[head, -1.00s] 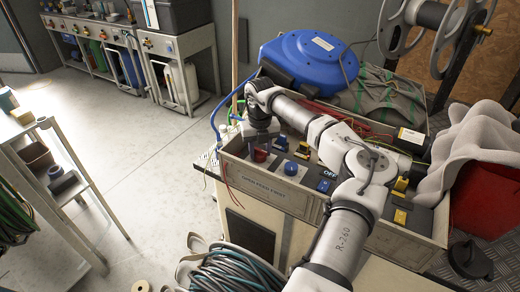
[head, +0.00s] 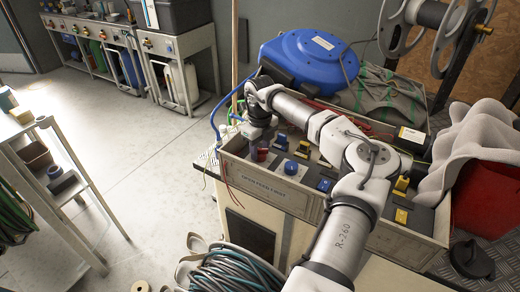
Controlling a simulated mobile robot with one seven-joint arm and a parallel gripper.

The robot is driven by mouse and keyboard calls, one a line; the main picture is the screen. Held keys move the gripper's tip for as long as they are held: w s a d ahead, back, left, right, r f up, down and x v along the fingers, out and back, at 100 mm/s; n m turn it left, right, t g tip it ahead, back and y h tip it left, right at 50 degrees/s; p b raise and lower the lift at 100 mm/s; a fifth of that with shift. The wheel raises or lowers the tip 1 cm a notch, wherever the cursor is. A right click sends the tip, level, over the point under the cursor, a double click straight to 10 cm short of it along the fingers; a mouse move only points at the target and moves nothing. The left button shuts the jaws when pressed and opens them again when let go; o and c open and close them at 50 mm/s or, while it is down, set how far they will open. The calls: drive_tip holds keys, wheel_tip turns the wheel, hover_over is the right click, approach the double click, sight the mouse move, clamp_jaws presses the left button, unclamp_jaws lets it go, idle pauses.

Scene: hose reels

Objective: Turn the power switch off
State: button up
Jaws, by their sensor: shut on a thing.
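The switch panel (head: 265,186) is the pale box front on the bench, with several coloured controls on top. A small red switch (head: 262,154) sits at its left end. My gripper (head: 257,149) points down there and is shut on the red switch; its fingers are small and partly hidden. A blue knob (head: 291,167) is just right of it. I cannot read which control is the power switch.
A blue hose reel (head: 310,62) stands behind the panel. More yellow switches (head: 401,216) are at the right end. Coiled hose (head: 235,272) lies in front.

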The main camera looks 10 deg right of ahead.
sight(259, 149)
drive_tip(key=n, duration=0.5)
drive_tip(key=shift+w+r+n, duration=0.1)
drive_tip(key=shift+n, duration=0.2)
drive_tip(key=n, duration=0.5)
drive_tip(key=shift+n, duration=0.4)
drive_tip(key=o, duration=1)
wheel_tip(259, 149, up, 14)
drive_tip(key=b, duration=0.1)
drive_tip(key=shift+b, duration=0.3)
drive_tip(key=shift+a, duration=0.15)
